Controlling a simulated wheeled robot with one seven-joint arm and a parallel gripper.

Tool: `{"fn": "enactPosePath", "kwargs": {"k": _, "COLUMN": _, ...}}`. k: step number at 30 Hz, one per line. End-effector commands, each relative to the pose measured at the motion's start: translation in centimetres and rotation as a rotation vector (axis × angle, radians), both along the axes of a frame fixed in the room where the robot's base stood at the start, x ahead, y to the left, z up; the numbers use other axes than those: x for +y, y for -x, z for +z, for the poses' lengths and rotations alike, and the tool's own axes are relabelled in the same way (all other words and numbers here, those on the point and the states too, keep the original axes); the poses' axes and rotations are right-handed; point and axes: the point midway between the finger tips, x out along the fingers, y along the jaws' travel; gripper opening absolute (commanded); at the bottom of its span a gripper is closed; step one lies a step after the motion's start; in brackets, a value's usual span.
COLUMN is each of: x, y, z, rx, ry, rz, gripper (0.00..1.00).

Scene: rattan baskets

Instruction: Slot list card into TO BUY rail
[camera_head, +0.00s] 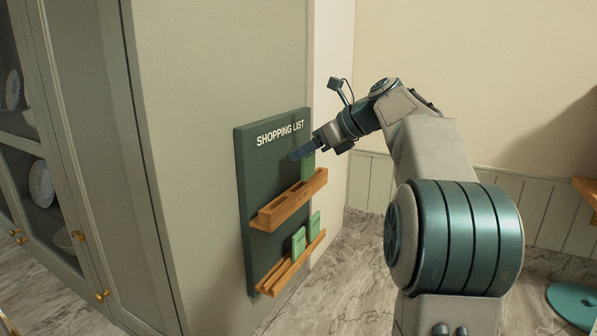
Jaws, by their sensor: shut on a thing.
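The dark green shopping list board (252,170) is mounted on the side of a tall cabinet. A wooden upper rail (290,203) runs across its middle, with faint lettering on the front too small to read surely. A light green card (308,167) stands upright at the right part of this rail. My gripper (303,153) is shut on the card's top from above. The card's lower edge meets the rail in the picture; I cannot tell whether it sits inside the slot. The left part of the upper rail looks empty.
A lower wooden rail (284,272) holds two green cards, a left one (298,243) and a right one (315,226). A glass-fronted cabinet (75,160) with dishes stands at left. A wooden ledge (587,189) and a round teal object (574,302) are at right.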

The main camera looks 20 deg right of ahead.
Motion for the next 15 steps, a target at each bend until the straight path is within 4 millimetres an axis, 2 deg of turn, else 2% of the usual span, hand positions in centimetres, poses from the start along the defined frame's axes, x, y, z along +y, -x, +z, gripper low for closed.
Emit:
{"fn": "enactPosePath", "kwargs": {"k": 5, "x": 1.7, "y": -1.3, "z": -1.2, "rx": 0.001, "ry": 0.001, "rz": 0.001, "gripper": 0.32}}
{"fn": "enactPosePath", "kwargs": {"k": 8, "x": 1.9, "y": -1.4, "z": -1.8, "rx": 0.001, "ry": 0.001, "rz": -0.001, "gripper": 0.32}}
{"fn": "enactPosePath", "kwargs": {"k": 15, "x": 1.9, "y": -1.4, "z": -4.9, "rx": 0.002, "ry": 0.000, "rz": -0.001, "gripper": 0.32}}
